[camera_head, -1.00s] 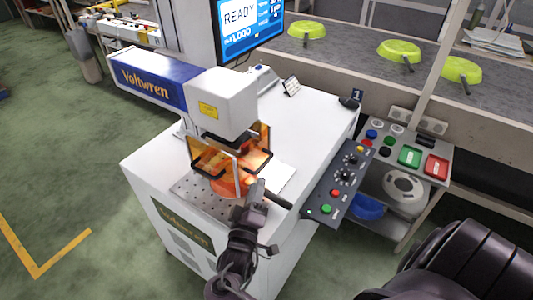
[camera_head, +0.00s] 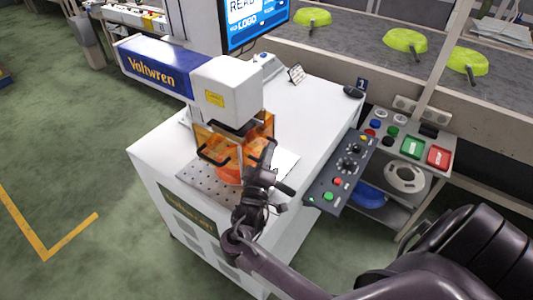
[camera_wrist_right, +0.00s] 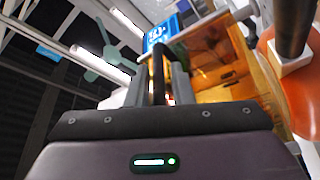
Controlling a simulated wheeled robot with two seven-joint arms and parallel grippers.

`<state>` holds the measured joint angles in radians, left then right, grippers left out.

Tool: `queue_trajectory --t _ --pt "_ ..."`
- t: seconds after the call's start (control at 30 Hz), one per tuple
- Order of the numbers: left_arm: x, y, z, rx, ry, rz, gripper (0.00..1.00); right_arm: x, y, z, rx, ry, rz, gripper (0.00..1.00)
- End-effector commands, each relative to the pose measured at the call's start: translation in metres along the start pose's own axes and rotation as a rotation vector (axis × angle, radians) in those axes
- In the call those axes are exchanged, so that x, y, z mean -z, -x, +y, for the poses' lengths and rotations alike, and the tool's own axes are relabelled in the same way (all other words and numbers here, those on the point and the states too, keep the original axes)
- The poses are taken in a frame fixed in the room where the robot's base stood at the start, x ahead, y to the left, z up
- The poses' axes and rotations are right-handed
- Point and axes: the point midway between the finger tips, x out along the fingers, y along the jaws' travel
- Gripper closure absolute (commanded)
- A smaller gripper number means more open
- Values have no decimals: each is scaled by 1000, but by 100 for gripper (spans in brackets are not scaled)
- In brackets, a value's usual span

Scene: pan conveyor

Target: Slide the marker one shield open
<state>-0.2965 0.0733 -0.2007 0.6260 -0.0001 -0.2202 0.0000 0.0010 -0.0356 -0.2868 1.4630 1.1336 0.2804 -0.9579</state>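The marker's shield (camera_head: 203,138) is a see-through orange guard with black handles, under the white marking head (camera_head: 228,92). It also shows in the wrist view (camera_wrist_right: 248,75). The left handle (camera_head: 213,159) is in plain sight; my right gripper (camera_head: 267,158) covers the right part of the shield. In the wrist view my right gripper (camera_wrist_right: 162,85) has its fingers close on both sides of a black upright bar (camera_wrist_right: 158,72), which looks like a shield handle. An orange pan (camera_head: 228,174) lies beneath the shield, its dark handle (camera_head: 285,188) toward the right. My left gripper is out of view.
A perforated plate (camera_head: 205,182) lies under the pan on the white cabinet. A button panel (camera_head: 340,172) stands close to the right of my gripper. A second panel (camera_head: 410,145) is farther right. Green pans (camera_head: 404,40) sit on the conveyor behind.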

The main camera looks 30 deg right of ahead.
Motion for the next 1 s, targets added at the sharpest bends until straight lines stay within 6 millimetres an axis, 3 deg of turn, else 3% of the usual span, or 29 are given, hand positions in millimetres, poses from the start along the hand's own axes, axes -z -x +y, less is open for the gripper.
queue_trajectory --t 0.17,0.57,1.0 --pt "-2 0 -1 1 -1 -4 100 0 0 0 0 0 0 100" --pt "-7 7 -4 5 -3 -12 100 4 -1 6 1 -2 0 100" --pt "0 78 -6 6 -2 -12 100 43 -17 70 -2 -4 0 100"
